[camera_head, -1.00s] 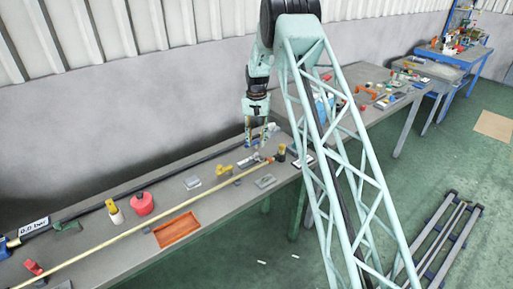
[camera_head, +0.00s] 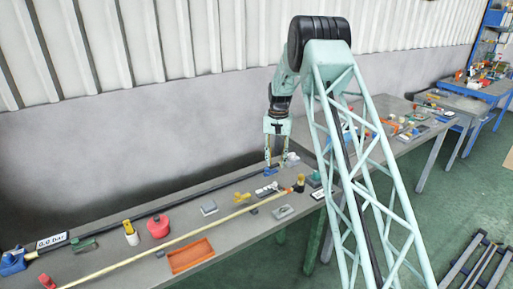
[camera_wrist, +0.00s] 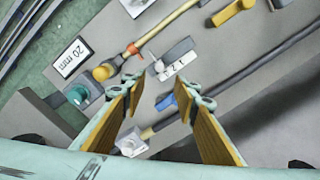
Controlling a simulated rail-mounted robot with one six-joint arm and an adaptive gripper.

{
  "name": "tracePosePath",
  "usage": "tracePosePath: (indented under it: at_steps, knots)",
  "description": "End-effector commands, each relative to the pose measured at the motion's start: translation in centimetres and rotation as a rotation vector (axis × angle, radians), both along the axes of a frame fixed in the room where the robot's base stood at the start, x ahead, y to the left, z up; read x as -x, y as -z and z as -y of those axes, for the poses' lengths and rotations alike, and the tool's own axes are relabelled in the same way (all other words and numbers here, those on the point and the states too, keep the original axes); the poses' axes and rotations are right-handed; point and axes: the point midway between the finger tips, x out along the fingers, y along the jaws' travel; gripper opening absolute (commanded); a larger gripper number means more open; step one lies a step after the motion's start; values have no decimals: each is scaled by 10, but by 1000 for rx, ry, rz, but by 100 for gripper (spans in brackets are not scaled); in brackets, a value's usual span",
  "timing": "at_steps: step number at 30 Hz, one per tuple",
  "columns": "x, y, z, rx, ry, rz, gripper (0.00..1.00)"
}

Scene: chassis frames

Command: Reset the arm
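My gripper (camera_head: 277,162) hangs from my arm over the back right part of the long grey bench (camera_head: 120,265). In the wrist view its two yellow-padded fingers (camera_wrist: 160,92) stand apart with nothing held between them. Beyond and between the fingertips lie a blue clip (camera_wrist: 166,102) and a white lettered block (camera_wrist: 172,70) on the bench. I cannot tell exactly how high the fingertips are above the bench.
A yellow hose (camera_head: 160,244) and a dark hose (camera_head: 165,207) run along the bench. A second, cluttered bench stands right.

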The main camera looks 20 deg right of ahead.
Motion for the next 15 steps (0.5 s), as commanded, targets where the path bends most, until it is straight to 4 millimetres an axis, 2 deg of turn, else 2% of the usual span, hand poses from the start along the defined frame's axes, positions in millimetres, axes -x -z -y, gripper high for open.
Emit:
tracePosePath:
  at_steps: [8,15]
  knots:
    - [2,-6,-1,0,-3,2,28]
    - [12,-33,-9,3,-19,13,28]
